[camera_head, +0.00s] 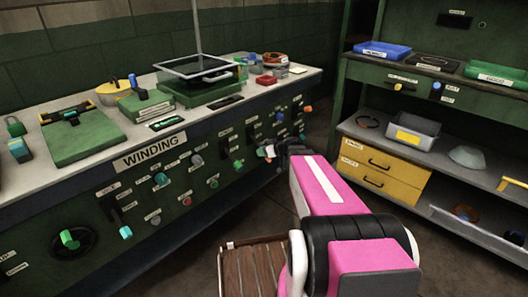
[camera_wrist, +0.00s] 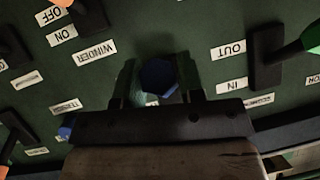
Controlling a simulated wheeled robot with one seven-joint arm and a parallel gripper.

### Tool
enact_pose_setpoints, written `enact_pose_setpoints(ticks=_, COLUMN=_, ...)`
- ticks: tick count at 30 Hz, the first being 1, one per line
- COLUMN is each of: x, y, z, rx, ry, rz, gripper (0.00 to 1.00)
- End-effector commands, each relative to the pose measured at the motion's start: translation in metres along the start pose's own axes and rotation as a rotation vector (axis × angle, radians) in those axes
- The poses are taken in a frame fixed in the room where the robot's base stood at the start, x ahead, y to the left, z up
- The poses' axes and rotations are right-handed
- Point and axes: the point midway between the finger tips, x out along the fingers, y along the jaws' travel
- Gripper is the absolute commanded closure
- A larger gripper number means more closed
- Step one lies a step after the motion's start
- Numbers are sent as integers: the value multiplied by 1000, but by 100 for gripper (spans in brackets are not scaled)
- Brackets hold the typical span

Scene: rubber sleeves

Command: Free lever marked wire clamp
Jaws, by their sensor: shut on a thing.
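In the wrist view my gripper (camera_wrist: 158,82) is shut on a blue-ended handle (camera_wrist: 158,76), with one finger on each side of it, against the dark green panel (camera_wrist: 195,20). I cannot read a label saying wire clamp, and my gripper hides what lies below the handle. My pink arm hides part of the panel there.
In the wrist view a green-handled lever (camera_wrist: 268,58) with OUT and IN labels stands right of my gripper. A WINDER label (camera_wrist: 95,50) and a small blue knob (camera_wrist: 68,128) are to the left. In the head view a shelf unit (camera_head: 345,125) stands at the right.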

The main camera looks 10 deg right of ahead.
Motion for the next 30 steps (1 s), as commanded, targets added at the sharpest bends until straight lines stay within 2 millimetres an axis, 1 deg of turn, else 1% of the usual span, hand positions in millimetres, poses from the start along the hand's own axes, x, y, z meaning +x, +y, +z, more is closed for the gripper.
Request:
enact_pose_setpoints(ticks=7, x=1, y=2, z=1, rx=0, ry=-2, rz=2, gripper=100)
enact_pose_setpoints(ticks=8, x=2, y=2, z=1, rx=0, ry=-2, rz=2, gripper=61)
enact_pose_setpoints(ticks=9, x=2, y=2, z=1, rx=0, ry=-2, rz=2, gripper=48)
enact_pose_setpoints(ticks=10, x=2, y=2, z=1, rx=0, ry=-2, rz=2, gripper=39)
enact_pose_setpoints(ticks=18, x=1, y=1, z=0, rx=0, ry=-2, rz=1, gripper=39)
enact_pose_setpoints(ticks=22, x=-7, y=0, z=0, rx=0, ry=-2, rz=1, gripper=39)
enact_pose_setpoints(ticks=26, x=-26, y=-1, z=1, rx=0, ry=-2, rz=2, gripper=39)
enact_pose_setpoints(ticks=30, x=-53, y=-1, z=1, rx=0, ry=-2, rz=3, gripper=39)
